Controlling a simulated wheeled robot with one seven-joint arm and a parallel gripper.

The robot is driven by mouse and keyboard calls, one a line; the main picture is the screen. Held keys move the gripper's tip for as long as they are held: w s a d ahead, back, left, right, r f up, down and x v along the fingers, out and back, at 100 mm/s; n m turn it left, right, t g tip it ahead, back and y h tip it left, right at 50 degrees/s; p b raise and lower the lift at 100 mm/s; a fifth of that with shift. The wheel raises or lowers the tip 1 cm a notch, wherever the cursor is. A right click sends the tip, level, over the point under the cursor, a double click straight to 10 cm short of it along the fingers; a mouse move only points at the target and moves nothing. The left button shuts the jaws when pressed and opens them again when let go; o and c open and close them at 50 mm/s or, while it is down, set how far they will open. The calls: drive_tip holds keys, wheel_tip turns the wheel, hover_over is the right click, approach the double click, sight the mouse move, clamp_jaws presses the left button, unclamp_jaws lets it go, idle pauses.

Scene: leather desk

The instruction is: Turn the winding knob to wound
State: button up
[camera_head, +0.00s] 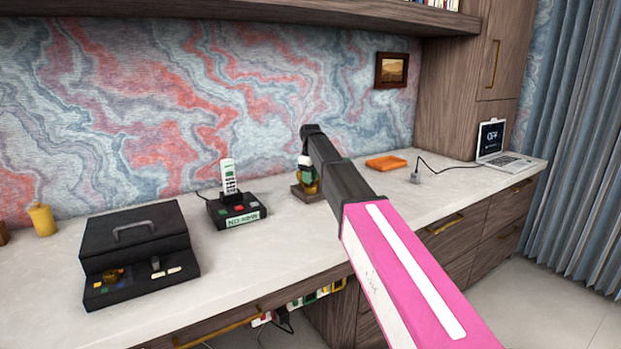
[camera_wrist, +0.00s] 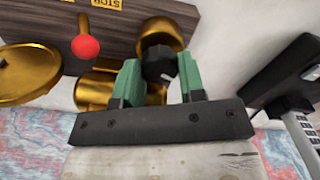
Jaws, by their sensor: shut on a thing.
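The winding knob (camera_wrist: 158,67) is a small black piece at the end of a gold cylinder (camera_wrist: 165,34) in the wrist view. My gripper (camera_wrist: 160,58) has its green fingers on either side of the knob and is shut on it. The device has a brown wooden base (camera_wrist: 138,25), a gold disc (camera_wrist: 22,62) and a lever with a red ball (camera_wrist: 85,46). Yellow labels (camera_wrist: 107,4) on the base are partly cut off. In the head view my gripper (camera_head: 306,176) is at the device (camera_head: 300,193), and my arm hides much of it; the knob's setting cannot be read.
A cordless phone on a black base (camera_head: 237,209) stands left of the device. A black box with a handle (camera_head: 136,250) is farther left. An orange box (camera_head: 386,162), a plug with a cable (camera_head: 415,178) and a laptop (camera_head: 505,160) lie right on the pale desktop (camera_head: 245,265).

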drive_tip(key=m, duration=1)
drive_tip(key=shift+m, duration=2.3)
drive_tip(key=o, duration=0.7)
drive_tip(key=shift+c, duration=0.2)
drive_tip(key=shift+r, duration=0.1)
wheel_tip(320, 180, up, 11)
